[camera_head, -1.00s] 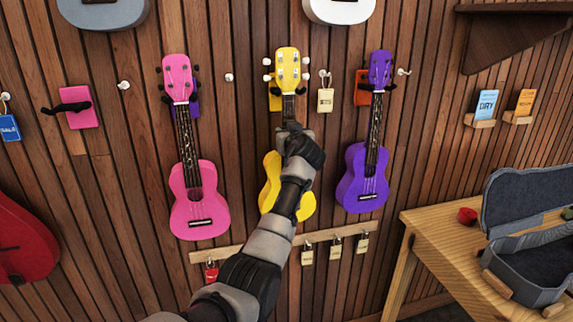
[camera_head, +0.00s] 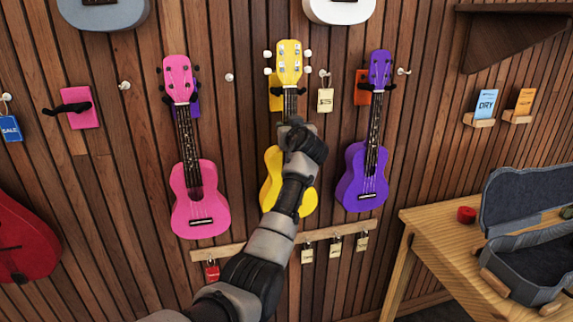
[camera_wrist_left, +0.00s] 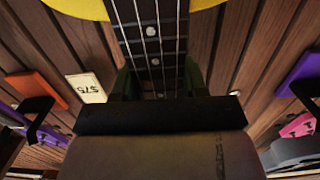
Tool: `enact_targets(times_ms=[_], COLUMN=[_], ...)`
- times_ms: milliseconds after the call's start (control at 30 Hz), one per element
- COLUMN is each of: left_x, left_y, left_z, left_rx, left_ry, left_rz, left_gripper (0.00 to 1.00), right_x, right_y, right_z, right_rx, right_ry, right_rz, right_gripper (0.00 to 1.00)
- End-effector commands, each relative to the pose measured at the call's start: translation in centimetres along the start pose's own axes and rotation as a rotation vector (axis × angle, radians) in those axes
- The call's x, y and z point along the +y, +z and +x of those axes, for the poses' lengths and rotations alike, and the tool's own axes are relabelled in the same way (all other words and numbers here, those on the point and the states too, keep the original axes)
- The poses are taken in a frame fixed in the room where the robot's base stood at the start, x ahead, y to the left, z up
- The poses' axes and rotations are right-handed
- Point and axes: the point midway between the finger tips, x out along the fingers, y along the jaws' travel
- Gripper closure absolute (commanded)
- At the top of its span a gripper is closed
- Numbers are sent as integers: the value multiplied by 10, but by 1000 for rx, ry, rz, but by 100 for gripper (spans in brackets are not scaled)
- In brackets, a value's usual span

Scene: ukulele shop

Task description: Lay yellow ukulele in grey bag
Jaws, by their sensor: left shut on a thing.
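The yellow ukulele (camera_head: 271,185) is upright in front of the slatted wall, between a pink and a purple ukulele. My left gripper (camera_head: 296,122) is shut around its neck, just above the body. My arm hides part of the body. The left wrist view shows the fretted neck (camera_wrist_left: 150,35) between the dark fingers of my left gripper (camera_wrist_left: 158,82). The grey bag (camera_head: 516,286) is a case lying open on the wooden table at the right, with its lid (camera_head: 520,197) raised. The visible part of its inside is empty. My right gripper is not in view.
The pink ukulele (camera_head: 199,205) and purple ukulele (camera_head: 361,185) hang close on either side. The wooden table (camera_head: 440,235) holds a small red item (camera_head: 466,215) beside the case.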

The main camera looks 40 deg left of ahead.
Motion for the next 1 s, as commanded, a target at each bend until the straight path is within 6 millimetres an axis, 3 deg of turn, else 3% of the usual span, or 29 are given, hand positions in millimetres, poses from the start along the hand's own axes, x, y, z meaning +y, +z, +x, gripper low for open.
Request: enact_targets(times_ms=[700, 1000], left_x=[0, -1], left_y=[0, 0], left_z=[-35, -38], left_rx=[3, 2], left_ry=[1, 0], left_rz=[-2, -1], left_gripper=[100, 100], right_x=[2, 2], right_y=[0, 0], right_z=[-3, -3], right_rx=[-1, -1], right_ry=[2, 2], right_rz=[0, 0], right_gripper=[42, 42])
